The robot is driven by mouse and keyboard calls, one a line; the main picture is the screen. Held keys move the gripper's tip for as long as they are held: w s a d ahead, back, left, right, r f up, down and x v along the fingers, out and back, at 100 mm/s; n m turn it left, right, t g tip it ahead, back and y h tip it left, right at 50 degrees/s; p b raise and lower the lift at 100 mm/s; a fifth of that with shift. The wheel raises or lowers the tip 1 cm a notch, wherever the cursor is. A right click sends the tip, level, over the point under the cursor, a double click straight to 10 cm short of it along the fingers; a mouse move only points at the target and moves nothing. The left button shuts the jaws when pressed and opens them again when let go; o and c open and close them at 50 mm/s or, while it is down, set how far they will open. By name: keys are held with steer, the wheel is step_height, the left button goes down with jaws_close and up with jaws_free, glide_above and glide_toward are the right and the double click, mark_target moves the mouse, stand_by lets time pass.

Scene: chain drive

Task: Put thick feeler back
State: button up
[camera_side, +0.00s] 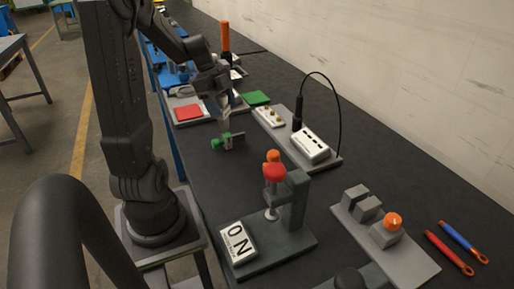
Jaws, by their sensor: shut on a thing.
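My gripper (226,117) points down above the dark bench, near the front edge of a grey board with a red pad. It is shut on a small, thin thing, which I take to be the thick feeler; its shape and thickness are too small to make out. A small green and grey piece (228,141) stands on the bench just below my gripper. I cannot tell whether the held thing touches it.
A red pad (188,112) lies left of my gripper and a green pad (257,98) right. A white box (310,144) with a black cabled probe (298,115) stands right. Bare bench lies between.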

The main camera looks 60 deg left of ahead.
steer(key=shift+w+d+f, duration=0.85)
steer(key=shift+w+f, duration=0.55)
steer(key=shift+f, duration=0.25)
steer(key=shift+w+d+f, duration=0.9)
steer(key=shift+w+f, duration=0.5)
steer(key=shift+f, duration=0.2)
steer(key=shift+w+d+f, duration=0.85)
steer(key=shift+w+f, duration=0.55)
steer(key=shift+f, duration=0.25)
steer(key=shift+f, duration=0.2)
steer(key=o, duration=1.2)
steer(key=shift+o, duration=0.2)
